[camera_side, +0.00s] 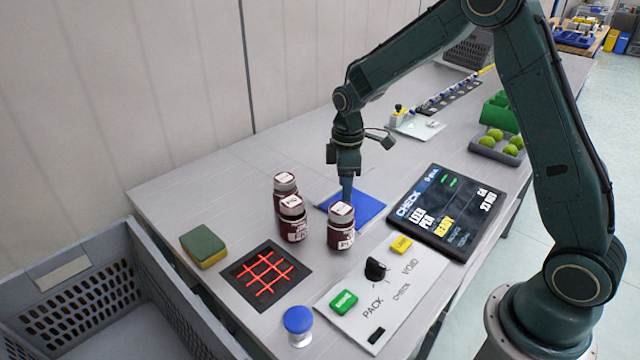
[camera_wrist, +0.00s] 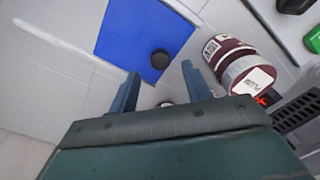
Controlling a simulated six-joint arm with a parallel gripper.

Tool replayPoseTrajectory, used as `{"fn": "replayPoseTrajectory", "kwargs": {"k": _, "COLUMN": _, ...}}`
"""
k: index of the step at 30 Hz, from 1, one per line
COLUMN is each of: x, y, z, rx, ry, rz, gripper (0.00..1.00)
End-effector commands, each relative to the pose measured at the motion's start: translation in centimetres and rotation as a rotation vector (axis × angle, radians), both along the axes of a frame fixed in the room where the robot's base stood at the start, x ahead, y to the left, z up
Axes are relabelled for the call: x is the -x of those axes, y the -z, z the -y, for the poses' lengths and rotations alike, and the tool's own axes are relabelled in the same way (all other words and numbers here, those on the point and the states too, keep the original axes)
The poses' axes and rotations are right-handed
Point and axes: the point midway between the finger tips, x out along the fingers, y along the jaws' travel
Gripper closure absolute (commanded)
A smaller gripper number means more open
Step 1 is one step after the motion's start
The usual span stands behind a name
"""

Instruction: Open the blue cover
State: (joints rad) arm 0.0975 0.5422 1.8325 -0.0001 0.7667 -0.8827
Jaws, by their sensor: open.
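The blue cover (camera_side: 367,207) is a flat blue panel on the table, partly hidden by my gripper and a jar in the side view. In the wrist view the blue cover (camera_wrist: 125,35) shows a round dark knob (camera_wrist: 159,58) near its lower right corner. My gripper (camera_side: 346,196) points down over the cover's left part. In the wrist view my gripper (camera_wrist: 160,80) has its two fingers apart with nothing between them, and the knob appears just beyond the fingertips. I cannot tell how high the fingertips are above the cover.
A dark red jar (camera_side: 341,228) stands close to the cover's near edge, and also shows in the wrist view (camera_wrist: 228,50). Two more jars (camera_side: 291,220) stand to its left. A display tablet (camera_side: 444,212) and a button panel (camera_side: 385,285) lie right and in front.

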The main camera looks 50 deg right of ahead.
Motion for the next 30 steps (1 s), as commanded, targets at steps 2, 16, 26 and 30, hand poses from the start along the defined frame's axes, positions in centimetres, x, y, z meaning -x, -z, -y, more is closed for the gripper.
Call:
{"fn": "replayPoseTrajectory", "kwargs": {"k": 2, "x": 0.1, "y": 1.2, "z": 0.0, "rx": -0.001, "ry": 0.000, "rz": -0.004, "gripper": 0.51}}
{"fn": "replayPoseTrajectory", "kwargs": {"k": 16, "x": 0.0, "y": 3.8, "z": 0.0, "rx": 0.000, "ry": 0.000, "rz": 0.000, "gripper": 0.51}}
{"fn": "replayPoseTrajectory", "kwargs": {"k": 26, "x": 0.0, "y": 3.8, "z": 0.0, "rx": 0.000, "ry": 0.000, "rz": 0.000, "gripper": 0.81}}
{"fn": "replayPoseTrajectory", "kwargs": {"k": 30, "x": 0.0, "y": 3.8, "z": 0.0, "rx": 0.000, "ry": 0.000, "rz": 0.000, "gripper": 1.00}}
